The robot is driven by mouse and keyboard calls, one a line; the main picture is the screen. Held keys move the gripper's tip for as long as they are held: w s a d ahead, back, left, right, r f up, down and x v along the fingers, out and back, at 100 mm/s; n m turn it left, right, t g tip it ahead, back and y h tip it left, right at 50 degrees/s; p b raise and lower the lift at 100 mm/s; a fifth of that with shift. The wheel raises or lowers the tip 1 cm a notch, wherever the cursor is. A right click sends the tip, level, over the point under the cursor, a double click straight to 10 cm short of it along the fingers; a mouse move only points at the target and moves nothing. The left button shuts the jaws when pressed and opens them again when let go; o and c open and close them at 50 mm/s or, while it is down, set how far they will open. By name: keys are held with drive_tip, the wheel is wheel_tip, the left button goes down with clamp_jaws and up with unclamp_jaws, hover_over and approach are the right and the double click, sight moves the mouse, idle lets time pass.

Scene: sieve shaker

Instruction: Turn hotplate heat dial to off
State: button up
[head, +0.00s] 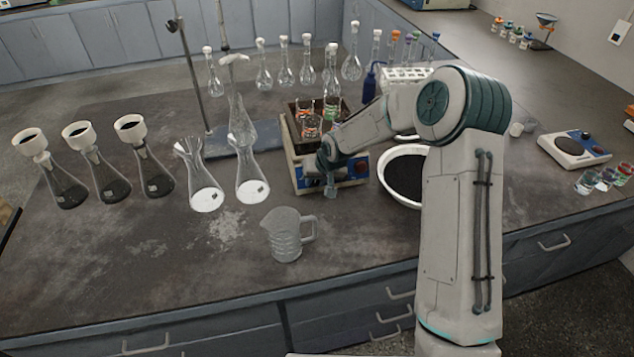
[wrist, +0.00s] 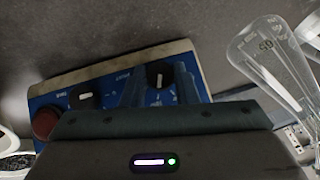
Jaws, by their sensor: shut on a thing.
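The hotplate (head: 298,172) stands mid-bench with a blue front panel. In the wrist view this panel (wrist: 112,88) shows at a tilt, with a held black dial (wrist: 158,75), a second black dial (wrist: 85,97) and a red button (wrist: 45,122). My gripper (head: 330,190) is at the panel's front in the head view. In the wrist view its two fingers (wrist: 160,88) straddle the dial farthest from the red button and are shut on it. The printed labels are too small to read, and the fingers partly cover the dial's sides.
A dark tray (head: 293,127) with glassware sits on the hotplate. A clear jug (head: 286,235) stands in front. Flasks with white liquid (head: 205,195) stand left. A white bowl of black grains (head: 425,150) is right, close to my arm.

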drive_tip(key=h+b, duration=0.1)
drive_tip(key=b, duration=0.1)
drive_tip(key=n+h+b, duration=0.1)
drive_tip(key=b, duration=0.2)
drive_tip(key=shift+a+f+n+b, duration=0.3)
drive_tip(key=shift+f+b, duration=0.05)
drive_tip(key=shift+f, duration=0.05)
drive_tip(key=n+h+b, duration=0.1)
drive_tip(key=b, duration=0.3)
drive_tip(key=n+t+h+b, duration=0.1)
drive_tip(key=h+b, duration=0.1)
drive_tip(key=b, duration=0.2)
drive_tip(key=shift+s+a+n+t, duration=0.15)
drive_tip(key=shift+a+n+t, duration=0.05)
drive_tip(key=shift+n+t, duration=0.1)
drive_tip(key=n+t+h+b, duration=0.1)
drive_tip(key=n+h+b, duration=0.1)
drive_tip(key=b, duration=0.4)
drive_tip(key=shift+s+a+t+h, duration=0.1)
drive_tip(key=shift+t+h, duration=0.2)
drive_tip(key=shift+h, duration=0.1)
drive_tip(key=n+t+h+b, duration=0.1)
drive_tip(key=b, duration=0.2)
drive_tip(key=shift+n, duration=0.3)
drive_tip(key=shift+r+n+t+h+b, duration=0.1)
drive_tip(key=shift+n+t+h+b, duration=0.2)
drive_tip(key=shift+b, duration=0.25)
drive_tip(key=shift+r, duration=0.1)
drive_tip(key=o, duration=1)
